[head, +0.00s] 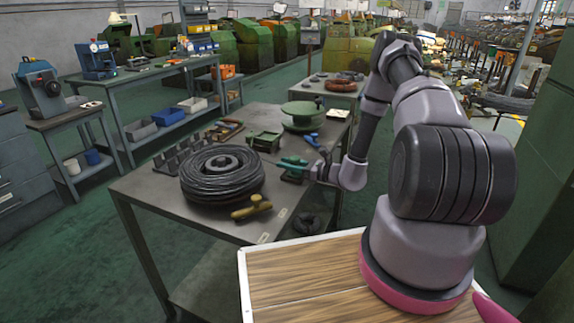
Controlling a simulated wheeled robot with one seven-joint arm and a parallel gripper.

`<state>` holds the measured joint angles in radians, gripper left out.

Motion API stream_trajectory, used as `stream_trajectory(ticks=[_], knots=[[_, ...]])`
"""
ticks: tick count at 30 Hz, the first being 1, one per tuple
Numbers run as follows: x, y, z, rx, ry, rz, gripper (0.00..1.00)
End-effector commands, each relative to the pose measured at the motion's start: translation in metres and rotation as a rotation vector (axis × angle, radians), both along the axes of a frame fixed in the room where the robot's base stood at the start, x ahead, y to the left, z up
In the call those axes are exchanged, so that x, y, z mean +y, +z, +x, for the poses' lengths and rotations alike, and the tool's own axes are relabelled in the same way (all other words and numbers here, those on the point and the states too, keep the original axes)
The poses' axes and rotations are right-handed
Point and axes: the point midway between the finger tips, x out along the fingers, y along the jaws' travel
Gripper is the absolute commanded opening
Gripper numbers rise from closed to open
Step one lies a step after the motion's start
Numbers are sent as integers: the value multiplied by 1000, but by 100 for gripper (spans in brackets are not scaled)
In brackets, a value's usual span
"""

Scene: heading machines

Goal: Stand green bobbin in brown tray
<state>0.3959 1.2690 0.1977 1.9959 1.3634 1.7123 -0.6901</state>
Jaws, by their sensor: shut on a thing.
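My gripper (312,171) is at the right part of the grey worktable, small in the head view. It is shut on the green bobbin (291,162), a small teal-green piece that reaches out to the left of the fingers. It seems to lie on its side, above or against a dark green block; I cannot tell whether they touch. The fingertips are too small to see clearly. The brown tray (225,131) appears to be the low brown piece at the table's back left, apart from the gripper; its inside is hard to make out.
A black cable coil (222,174) lies left of my gripper. A yellow piece (251,207) lies in front and a blue one (313,140) behind. A large green spool (303,116) and a green bin (265,141) stand at the back. The front-left tabletop is clear.

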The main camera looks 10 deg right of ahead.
Motion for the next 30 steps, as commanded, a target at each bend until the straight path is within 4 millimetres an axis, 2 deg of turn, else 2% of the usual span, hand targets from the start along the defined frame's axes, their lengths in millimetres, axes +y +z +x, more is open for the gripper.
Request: stream_trajectory(ticks=[11, 12, 13, 14, 25, 30], knots=[[0, -5, 0, -1, 0, 0, 0], [0, -4, 0, -2, 0, 0, 50], [0, -4, 0, -2, 0, 0, 62], [0, -4, 0, -2, 0, 0, 65], [-1, 0, 0, -2, 0, 0, 65], [-22, -1, -14, -1, -4, -1, 65]])
